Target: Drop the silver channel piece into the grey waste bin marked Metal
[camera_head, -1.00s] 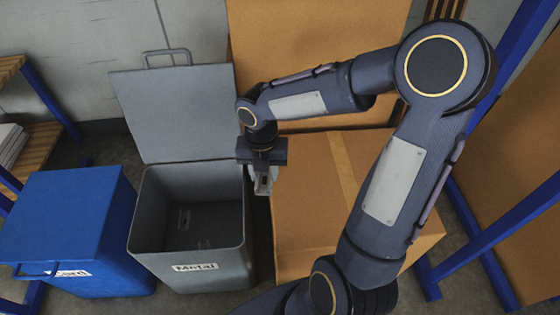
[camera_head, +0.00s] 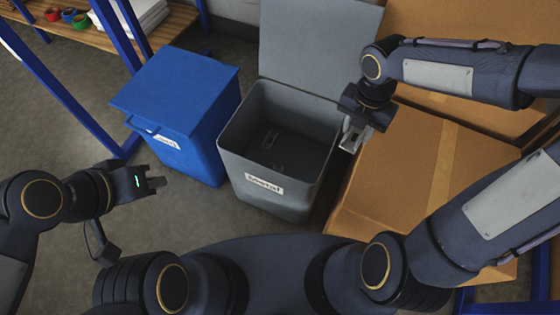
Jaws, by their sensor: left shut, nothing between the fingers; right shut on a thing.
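The grey waste bin marked Metal (camera_head: 263,186) stands open in the middle, its lid (camera_head: 312,45) raised at the back. A small light shape lies on the bin's floor; I cannot tell what it is. My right gripper (camera_head: 354,140) points down just right of the bin's right rim, above the edge of a cardboard box. It is shut on the silver channel piece (camera_head: 351,136), which is partly hidden by the gripper. My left gripper (camera_head: 157,184) is shut and empty, at left in front of the blue bin.
A closed blue bin (camera_head: 185,95) stands left of the grey bin. Large cardboard boxes (camera_head: 400,180) fill the right side. A blue-framed rack (camera_head: 85,85) with a wooden shelf, rolls of tape and a white stack stands at the upper left. Grey floor is free at left.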

